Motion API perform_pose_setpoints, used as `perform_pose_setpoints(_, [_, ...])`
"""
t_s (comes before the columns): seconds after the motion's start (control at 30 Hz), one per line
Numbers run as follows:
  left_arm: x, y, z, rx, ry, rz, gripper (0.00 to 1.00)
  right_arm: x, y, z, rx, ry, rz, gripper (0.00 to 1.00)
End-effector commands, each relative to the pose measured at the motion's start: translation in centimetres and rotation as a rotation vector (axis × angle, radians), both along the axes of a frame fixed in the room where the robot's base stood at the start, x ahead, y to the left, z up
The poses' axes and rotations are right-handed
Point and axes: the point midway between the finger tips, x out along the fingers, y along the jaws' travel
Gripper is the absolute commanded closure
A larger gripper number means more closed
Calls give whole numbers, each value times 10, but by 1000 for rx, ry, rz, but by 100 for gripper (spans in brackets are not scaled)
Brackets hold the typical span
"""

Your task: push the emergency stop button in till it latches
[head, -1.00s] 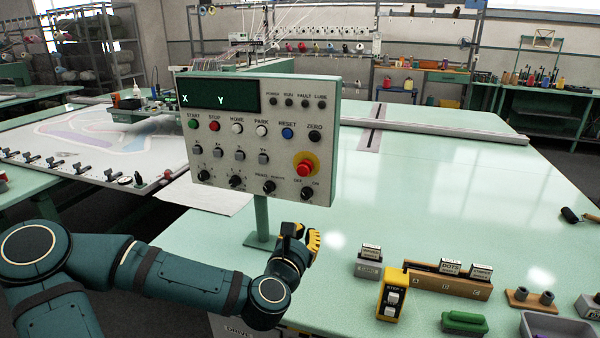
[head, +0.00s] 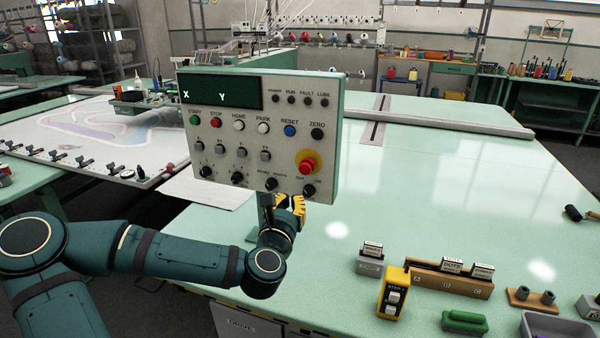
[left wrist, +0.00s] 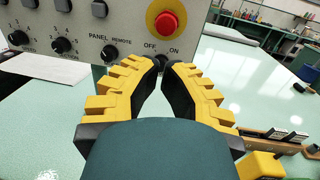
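The emergency stop button (head: 307,166) is a red mushroom head on a yellow disc, at the lower right of the grey control panel (head: 215,187). It also shows at the top of the left wrist view (left wrist: 167,22). My right gripper is not in view.
The OFF/ON knob (head: 308,191) and other knobs sit below the button. The panel stands on a post over a pale green table (head: 430,190). A yellow switch box (head: 394,292) and a wooden stamp rack (head: 450,283) lie at the front right. The table's middle is clear.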

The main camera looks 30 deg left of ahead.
Motion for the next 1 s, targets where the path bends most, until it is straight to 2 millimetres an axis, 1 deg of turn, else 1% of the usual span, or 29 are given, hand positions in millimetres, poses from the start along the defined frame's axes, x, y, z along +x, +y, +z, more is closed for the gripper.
perform_pose_setpoints(0.03, [11,4,1,1,-4,2,100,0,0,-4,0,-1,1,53])
perform_pose_setpoints(0.3, [60,22,3,0,-4,1,100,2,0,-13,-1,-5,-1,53])
perform_pose_setpoints(0.5, [89,33,5,1,-4,1,100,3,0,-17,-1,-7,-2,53])
perform_pose_setpoints(0.7, [103,38,7,2,-2,0,100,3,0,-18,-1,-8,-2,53])
perform_pose_setpoints(1.0, [104,38,7,2,-2,-1,100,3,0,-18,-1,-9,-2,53])
